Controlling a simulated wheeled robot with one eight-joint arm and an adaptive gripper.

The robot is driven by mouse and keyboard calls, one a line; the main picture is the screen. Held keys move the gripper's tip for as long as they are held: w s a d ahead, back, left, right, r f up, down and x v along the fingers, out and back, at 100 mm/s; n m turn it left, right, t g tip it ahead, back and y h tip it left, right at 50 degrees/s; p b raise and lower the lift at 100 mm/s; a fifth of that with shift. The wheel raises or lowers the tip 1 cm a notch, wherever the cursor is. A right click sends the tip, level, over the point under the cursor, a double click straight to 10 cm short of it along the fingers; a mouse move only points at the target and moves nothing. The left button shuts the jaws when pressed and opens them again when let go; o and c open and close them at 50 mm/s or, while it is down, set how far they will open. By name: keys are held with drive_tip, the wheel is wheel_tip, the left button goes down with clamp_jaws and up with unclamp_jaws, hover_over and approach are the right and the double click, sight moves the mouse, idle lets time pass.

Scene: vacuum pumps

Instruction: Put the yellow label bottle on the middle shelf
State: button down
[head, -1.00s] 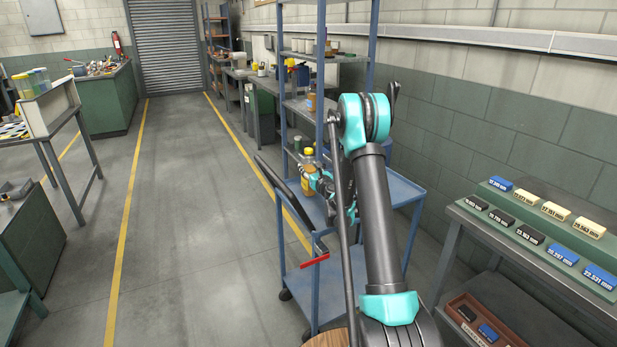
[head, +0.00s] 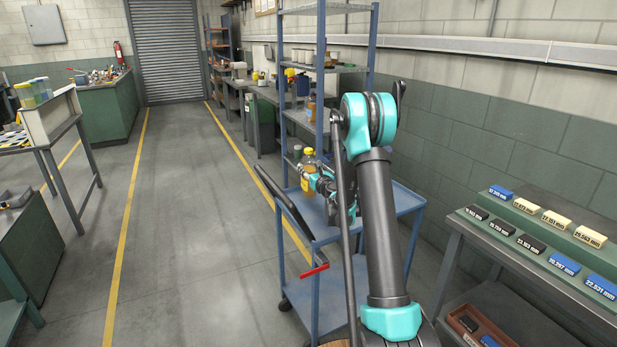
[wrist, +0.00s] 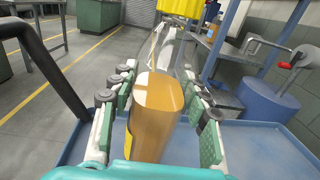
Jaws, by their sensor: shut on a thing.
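The bottle (head: 308,172), with amber contents and a yellowish label, stands upright in the head view, left of my gripper (head: 318,184). The blue-post shelf unit (head: 321,75) rises behind the arm. Its middle shelf (head: 298,119) is partly hidden by my arm. Whether the bottle's base touches the cart is hidden.
The blue cart's upper tray (head: 402,200) lies below my gripper, with a long black handle (head: 285,205) at its left. A blue drum (wrist: 255,103) and red-handled crank (wrist: 300,57) sit at the right in the wrist view. A block-laden bench (head: 470,225) stands right. The left aisle is clear.

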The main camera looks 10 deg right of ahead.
sight(309, 149)
wheel_tip(309, 149, up, 16)
drive_tip(key=shift+f, duration=0.1)
idle(0.4)
